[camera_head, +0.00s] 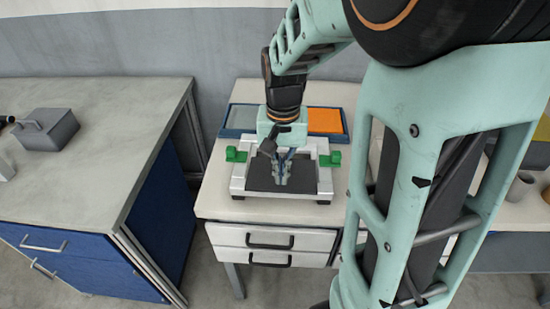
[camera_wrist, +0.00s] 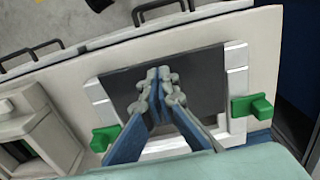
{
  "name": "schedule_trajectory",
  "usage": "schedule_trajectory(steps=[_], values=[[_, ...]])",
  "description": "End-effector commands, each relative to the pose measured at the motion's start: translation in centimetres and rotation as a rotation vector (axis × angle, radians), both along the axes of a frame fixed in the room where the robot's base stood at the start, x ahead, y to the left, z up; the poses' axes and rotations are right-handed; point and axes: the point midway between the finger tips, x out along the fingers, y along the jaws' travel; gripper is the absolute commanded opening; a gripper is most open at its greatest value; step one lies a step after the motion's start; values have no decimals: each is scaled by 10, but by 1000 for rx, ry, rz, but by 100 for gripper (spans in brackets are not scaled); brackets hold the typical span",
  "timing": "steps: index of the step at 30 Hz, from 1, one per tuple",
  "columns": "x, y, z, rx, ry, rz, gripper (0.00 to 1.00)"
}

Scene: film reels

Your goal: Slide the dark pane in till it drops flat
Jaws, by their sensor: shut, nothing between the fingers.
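The dark pane (camera_head: 310,180) lies within a white frame (camera_head: 239,181) on the small table. In the wrist view the dark pane (camera_wrist: 205,82) shows on both sides of my fingers, inside the white frame (camera_wrist: 236,58). My gripper (camera_head: 281,178) points down over the pane, and in the wrist view my gripper (camera_wrist: 158,78) has its fingertips together with nothing between them. I cannot tell whether the tips touch the pane. Green blocks sit at the frame's left (camera_head: 235,155) and right (camera_head: 331,159) sides. The fingers and palm hide part of the pane and the frame's back edge.
Behind the frame is a blue-edged tray (camera_head: 344,122) with a grey pane (camera_head: 244,117) and an orange pane (camera_head: 325,121). A worktop (camera_head: 90,150) with a grey box (camera_head: 48,129) stands at left, across a gap. Drawers (camera_head: 270,240) are below the frame.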

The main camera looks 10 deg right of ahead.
Motion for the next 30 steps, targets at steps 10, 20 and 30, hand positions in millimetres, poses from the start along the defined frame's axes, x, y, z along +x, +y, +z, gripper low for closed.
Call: schedule_trajectory(steps=[10, 20, 30], values=[[0, 0, -5, 0, 1, 0, 0], [0, 0, -14, 0, 1, 0, 0], [0, 0, -22, 0, 1, 0, 0]])
